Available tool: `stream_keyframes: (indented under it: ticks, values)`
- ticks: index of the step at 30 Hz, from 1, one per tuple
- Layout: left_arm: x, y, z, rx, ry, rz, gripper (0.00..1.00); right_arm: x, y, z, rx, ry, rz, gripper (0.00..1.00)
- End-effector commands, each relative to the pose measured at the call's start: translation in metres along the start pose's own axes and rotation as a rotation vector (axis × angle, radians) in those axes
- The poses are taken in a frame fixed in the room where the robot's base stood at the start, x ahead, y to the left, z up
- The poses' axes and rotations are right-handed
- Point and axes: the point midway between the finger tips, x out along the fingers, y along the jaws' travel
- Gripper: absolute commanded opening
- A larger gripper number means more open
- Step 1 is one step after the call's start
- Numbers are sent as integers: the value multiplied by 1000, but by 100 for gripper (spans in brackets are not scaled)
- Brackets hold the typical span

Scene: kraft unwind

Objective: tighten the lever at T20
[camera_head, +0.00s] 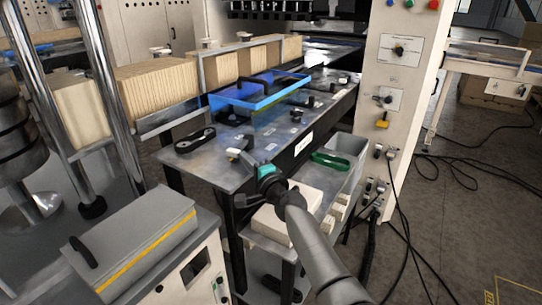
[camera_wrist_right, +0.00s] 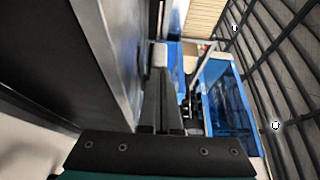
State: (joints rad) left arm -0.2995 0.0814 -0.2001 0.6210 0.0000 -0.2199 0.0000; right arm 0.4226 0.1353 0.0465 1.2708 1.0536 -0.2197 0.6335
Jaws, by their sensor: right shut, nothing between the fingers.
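My right gripper (camera_head: 250,158) reaches over the front edge of the grey metal table (camera_head: 205,172). Its fingers are shut with nothing between them. A small lever with a black handle and pale block (camera_head: 240,146) is just beyond its fingertips; I cannot tell whether they touch. In the right wrist view the shut fingers (camera_wrist_right: 161,90) point at a pale block (camera_wrist_right: 158,54) close to their tips. Several similar small black levers (camera_head: 297,117) stand farther back along the table. Their labels are too small to read, so I cannot tell which is T20. My left gripper is not in view.
A blue tray (camera_head: 262,104) stands above the table; a blue shape (camera_wrist_right: 225,95) shows in the wrist view. A black link-shaped piece (camera_head: 195,140) lies at the table's left. A grey bin with a green handle (camera_head: 330,160) and a cream machine column (camera_head: 385,60) stand to the right.

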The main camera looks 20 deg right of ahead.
Motion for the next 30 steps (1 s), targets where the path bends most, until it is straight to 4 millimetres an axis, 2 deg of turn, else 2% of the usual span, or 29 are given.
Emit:
stream_keyframes:
  ticks: [9, 30]
  values:
    - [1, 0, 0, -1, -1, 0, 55, 10, 0, 15, 1, -2, 0, 0]
    - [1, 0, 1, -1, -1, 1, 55, 12, 0, 18, 1, -5, 1, 0]
